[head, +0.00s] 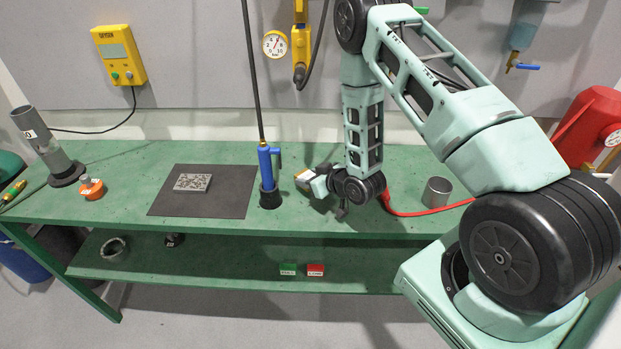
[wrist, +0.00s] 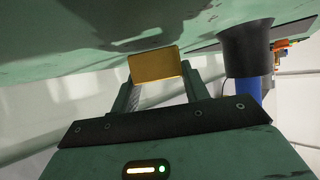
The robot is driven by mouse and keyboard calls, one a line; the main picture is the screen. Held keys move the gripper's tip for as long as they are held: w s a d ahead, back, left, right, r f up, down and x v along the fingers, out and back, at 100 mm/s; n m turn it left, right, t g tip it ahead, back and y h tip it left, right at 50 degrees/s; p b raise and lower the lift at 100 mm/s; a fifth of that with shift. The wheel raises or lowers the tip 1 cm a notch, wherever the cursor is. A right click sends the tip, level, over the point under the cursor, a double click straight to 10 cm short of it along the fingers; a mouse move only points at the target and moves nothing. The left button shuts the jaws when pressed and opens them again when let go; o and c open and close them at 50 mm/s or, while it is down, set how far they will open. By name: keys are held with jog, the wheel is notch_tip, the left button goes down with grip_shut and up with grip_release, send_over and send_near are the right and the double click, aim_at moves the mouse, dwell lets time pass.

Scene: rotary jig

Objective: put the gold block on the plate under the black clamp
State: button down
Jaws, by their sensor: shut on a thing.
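My gripper (wrist: 156,76) is shut on the gold block (wrist: 154,65), which sits between the fingertips in the wrist view. In the wrist view the bench surface lies beyond the block; I cannot tell the gap. A grey speckled plate (head: 192,182) lies on a dark mat (head: 233,202) to the left. I cannot make out a black clamp over it.
The blue tool (head: 268,172) on a black foot stands between my gripper and the mat. A grey pipe (head: 38,140) and an orange item (head: 91,188) are at the left. A metal cup (head: 437,192) and red hose (head: 425,213) are at the right.

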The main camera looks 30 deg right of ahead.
jog(key=shift+f, duration=0.45)
jog(key=shift+f, duration=0.15)
jog(key=c, duration=0.7)
grip_release()
